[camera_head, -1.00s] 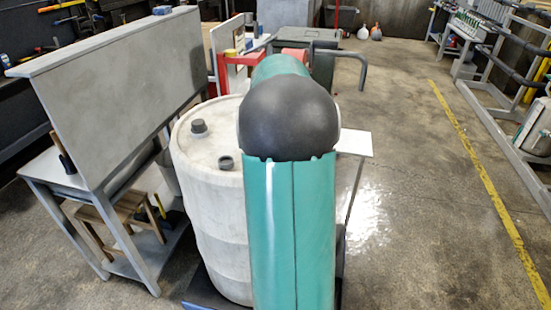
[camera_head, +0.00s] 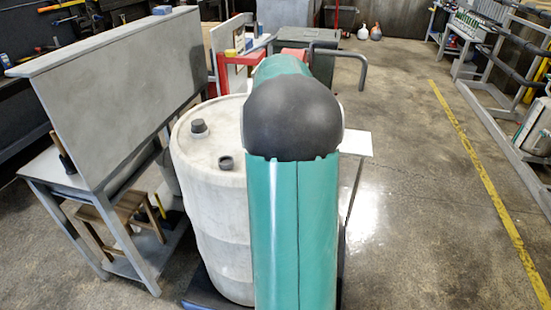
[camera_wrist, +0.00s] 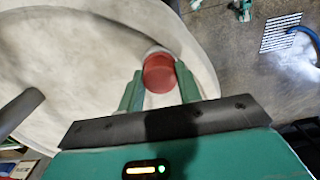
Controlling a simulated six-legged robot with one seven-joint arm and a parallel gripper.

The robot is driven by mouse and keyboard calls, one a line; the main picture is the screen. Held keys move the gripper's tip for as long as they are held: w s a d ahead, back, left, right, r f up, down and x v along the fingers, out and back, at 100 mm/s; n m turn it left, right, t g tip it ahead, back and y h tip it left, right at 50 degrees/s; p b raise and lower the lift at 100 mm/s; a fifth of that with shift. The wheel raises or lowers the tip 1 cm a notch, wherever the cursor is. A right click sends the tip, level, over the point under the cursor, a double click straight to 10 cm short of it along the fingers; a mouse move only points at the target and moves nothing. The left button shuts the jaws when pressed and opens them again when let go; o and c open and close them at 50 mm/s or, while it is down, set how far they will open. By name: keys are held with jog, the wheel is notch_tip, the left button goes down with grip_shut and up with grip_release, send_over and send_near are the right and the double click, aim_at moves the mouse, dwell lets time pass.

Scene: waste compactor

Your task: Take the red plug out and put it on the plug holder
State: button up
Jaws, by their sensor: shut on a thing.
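The red plug (camera_wrist: 159,74) shows in the wrist view, round and red with a pale rim along its far side. My gripper (camera_wrist: 160,82) is shut on it, with one green finger at each side. The pale top of the white drum (camera_wrist: 85,50) lies behind it. I cannot tell whether the plug is seated in the drum or clear of it. In the head view the white drum (camera_head: 212,200) stands beside my arm, which hides its right part, the plug and my gripper. I cannot make out the plug holder in either view.
A grey workbench with a tall panel (camera_head: 120,95) stands left of the drum, with a wooden stool (camera_head: 120,215) beneath it. Two dark caps stick up from the drum top (camera_head: 200,127). The floor right of my arm is clear up to the metal racks.

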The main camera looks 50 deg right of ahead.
jog(key=n, duration=0.4)
jog(key=n, duration=0.5)
dwell(0.3)
jog(key=o, duration=1.2)
jog(key=shift+c, duration=0.2)
jog(key=shift+c, duration=0.4)
